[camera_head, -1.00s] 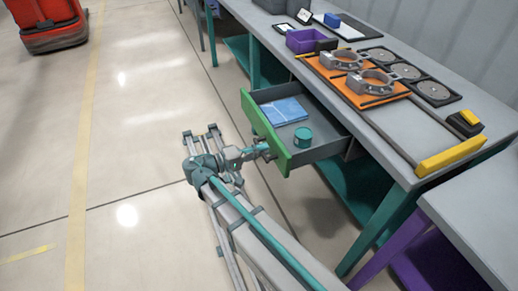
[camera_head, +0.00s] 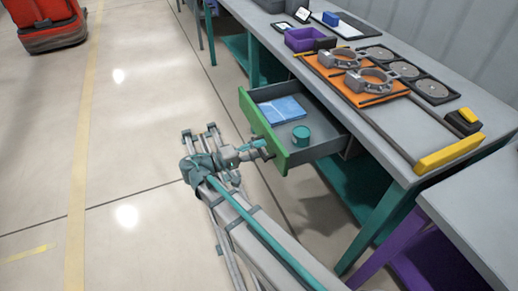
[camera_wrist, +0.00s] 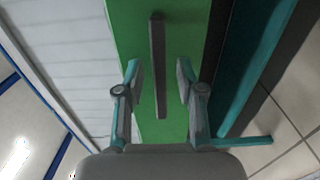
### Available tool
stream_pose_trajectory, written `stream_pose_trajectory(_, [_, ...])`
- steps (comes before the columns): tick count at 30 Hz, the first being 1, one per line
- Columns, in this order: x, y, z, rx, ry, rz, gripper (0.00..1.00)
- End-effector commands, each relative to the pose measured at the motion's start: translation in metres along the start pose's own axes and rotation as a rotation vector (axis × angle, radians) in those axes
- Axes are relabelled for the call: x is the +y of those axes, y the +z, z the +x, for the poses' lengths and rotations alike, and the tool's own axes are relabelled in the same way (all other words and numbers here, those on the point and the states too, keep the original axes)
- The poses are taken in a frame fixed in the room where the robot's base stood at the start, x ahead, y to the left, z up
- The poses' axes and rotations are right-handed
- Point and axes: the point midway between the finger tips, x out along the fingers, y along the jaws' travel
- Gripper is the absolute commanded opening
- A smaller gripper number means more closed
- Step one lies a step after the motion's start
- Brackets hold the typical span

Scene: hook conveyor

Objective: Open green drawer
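The green drawer (camera_head: 262,130) under the workbench is pulled out, with its inside showing in the head view. It holds a blue flat item (camera_head: 281,110) and a small teal round container (camera_head: 301,135). My gripper (camera_head: 266,149) is at the outer face of the drawer front. In the wrist view the green front (camera_wrist: 190,25) fills the middle, with a dark bar handle (camera_wrist: 157,60) on it. My gripper (camera_wrist: 158,85) is open, its fingers on either side of the handle with a visible gap on each side.
The bench top (camera_head: 395,125) above holds an orange fixture board (camera_head: 335,77), a purple bin (camera_head: 300,42) and a yellow block (camera_head: 450,155). A teal bench leg (camera_head: 375,230) stands right of the drawer.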

Motion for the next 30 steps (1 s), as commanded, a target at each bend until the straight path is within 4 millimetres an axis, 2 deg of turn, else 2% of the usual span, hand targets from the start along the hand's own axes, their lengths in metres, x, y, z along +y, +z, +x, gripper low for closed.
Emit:
stream_pose_trajectory(5, [0.0, -0.002, -0.023, 0.003, 0.0, 0.0, 0.38])
stream_pose_trajectory(12, [-0.001, -0.002, -0.07, 0.003, 0.0, 0.0, 0.38])
stream_pose_trajectory(18, [0.0, -0.002, -0.1, 0.004, -0.001, 0.0, 0.38])
stream_pose_trajectory(23, [0.0, -0.001, -0.113, 0.008, -0.002, 0.0, 0.38])
stream_pose_trajectory(30, [0.0, -0.001, -0.115, 0.007, -0.002, 0.0, 0.38])
